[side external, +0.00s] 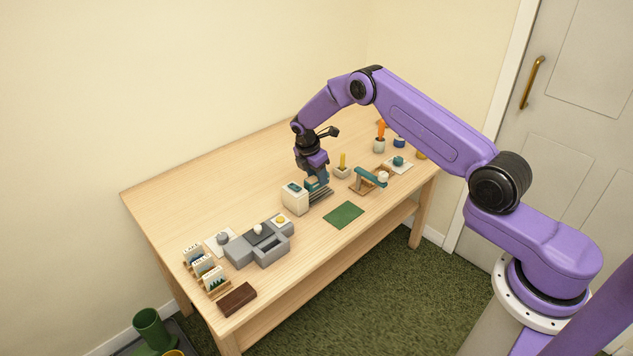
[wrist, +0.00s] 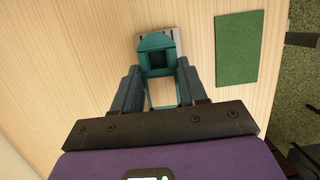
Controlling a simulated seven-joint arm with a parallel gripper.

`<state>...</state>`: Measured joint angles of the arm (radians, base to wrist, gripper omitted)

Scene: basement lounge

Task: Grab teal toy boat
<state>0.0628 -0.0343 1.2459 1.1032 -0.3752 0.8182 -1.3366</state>
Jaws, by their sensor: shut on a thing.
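The teal toy boat (wrist: 157,40) shows in the wrist view between the two fingers of my gripper (wrist: 158,72). Its squarish teal cabin end points away from the wrist, and a pale deck or opening shows nearer to me. In the side view my gripper (side external: 317,182) points down over the table and is shut on the boat (side external: 310,184), just above or on a grey slatted rack (side external: 321,196). The fingers hide part of the boat there. I cannot tell whether the boat touches the rack.
A white box (side external: 294,198) stands close left of my gripper. A green mat (side external: 344,215) lies in front. A pot with a yellow stick (side external: 342,168) and a wooden stand with a teal bar (side external: 369,178) are at right. Grey blocks (side external: 262,243) stand at left. The table's back left is clear.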

